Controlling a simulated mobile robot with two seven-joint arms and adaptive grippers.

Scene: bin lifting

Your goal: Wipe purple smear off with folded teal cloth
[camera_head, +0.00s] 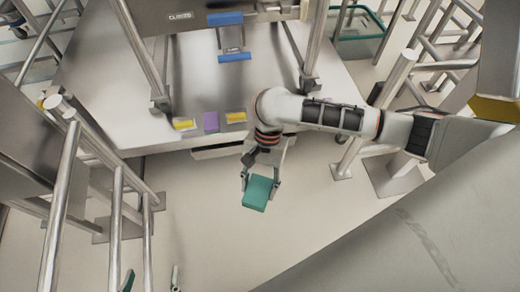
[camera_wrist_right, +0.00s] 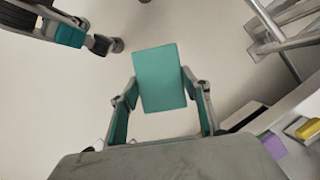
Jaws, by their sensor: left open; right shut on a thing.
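The folded teal cloth (camera_head: 257,196) is held in my right gripper (camera_head: 261,181), which is shut on it. In the right wrist view the cloth (camera_wrist_right: 160,78) sits between the fingers of the gripper (camera_wrist_right: 160,90). The purple smear (camera_head: 211,122) is a flat patch near the front edge of the pale platform (camera_head: 110,115). It also shows in the right wrist view (camera_wrist_right: 273,146) at the lower right. The cloth is in front of the platform, apart from the smear. My left gripper (camera_head: 153,272) is open and empty at the bottom left, only its fingertips showing.
Yellow pieces (camera_head: 184,124) and (camera_head: 236,117) lie on either side of the smear. A blue-handled fixture (camera_head: 232,40) stands behind it. Metal rails (camera_head: 60,200) rise at the left, and steel posts (camera_head: 395,80) at the right. The floor in front is clear.

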